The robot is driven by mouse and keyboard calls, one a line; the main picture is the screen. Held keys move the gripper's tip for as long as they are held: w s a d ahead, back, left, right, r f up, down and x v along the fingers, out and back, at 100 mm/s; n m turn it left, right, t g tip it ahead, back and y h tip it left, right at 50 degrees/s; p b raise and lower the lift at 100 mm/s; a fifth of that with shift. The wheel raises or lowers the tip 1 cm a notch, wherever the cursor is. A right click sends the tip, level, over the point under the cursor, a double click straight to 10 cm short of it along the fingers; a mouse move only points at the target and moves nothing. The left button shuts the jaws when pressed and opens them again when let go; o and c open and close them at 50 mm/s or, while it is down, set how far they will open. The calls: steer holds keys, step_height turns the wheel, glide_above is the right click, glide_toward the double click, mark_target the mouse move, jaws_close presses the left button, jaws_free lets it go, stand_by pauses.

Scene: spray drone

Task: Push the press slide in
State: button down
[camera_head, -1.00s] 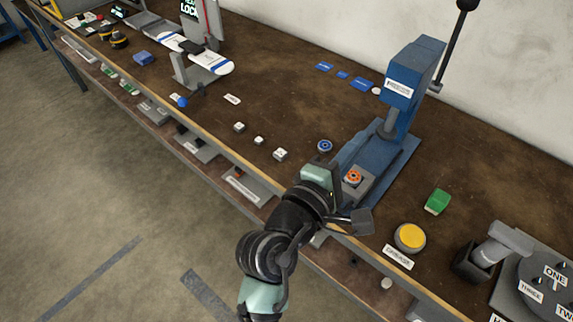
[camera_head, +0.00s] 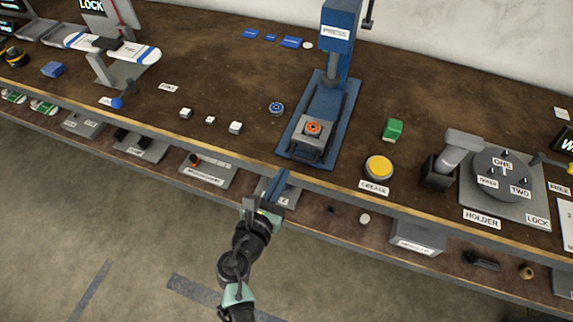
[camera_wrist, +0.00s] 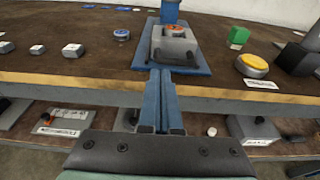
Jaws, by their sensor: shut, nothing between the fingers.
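The blue press (camera_head: 337,48) stands on the wooden bench, with a "PRESS" label on its head. Its grey slide (camera_head: 310,137) sits at the front of the blue base and carries an orange round part (camera_head: 313,128). In the wrist view the slide (camera_wrist: 174,49) is straight beyond my fingers. My gripper (camera_head: 277,180) is in front of the bench's front edge, short of the press base. In the wrist view its two blue fingers (camera_wrist: 161,97) lie together with nothing between them. I see no contact between the fingers and the slide.
A yellow button (camera_head: 379,167), a green block (camera_head: 393,130) and a numbered rotary holder (camera_head: 503,180) are right of the press. A blue ring part (camera_head: 276,108) and small white blocks (camera_head: 236,127) are to its left. A lower shelf (camera_head: 340,222) holds several parts.

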mark_target(305, 123)
steer(key=x, duration=0.4)
steer(key=shift+w, duration=0.1)
steer(key=r+b+x, duration=0.1)
steer(key=x, duration=0.4)
steer(key=r+b+x, duration=0.1)
steer(key=b+x, duration=0.1)
steer(key=x, duration=0.2)
steer(key=r+b+x, duration=0.1)
steer(key=x, duration=0.4)
steer(key=shift+w+d+f+b, duration=0.2)
steer(key=shift+w+d+b, duration=0.15)
steer(key=shift+w, duration=0.25)
steer(key=shift+w+r, duration=0.2)
steer(key=shift+r, duration=0.2)
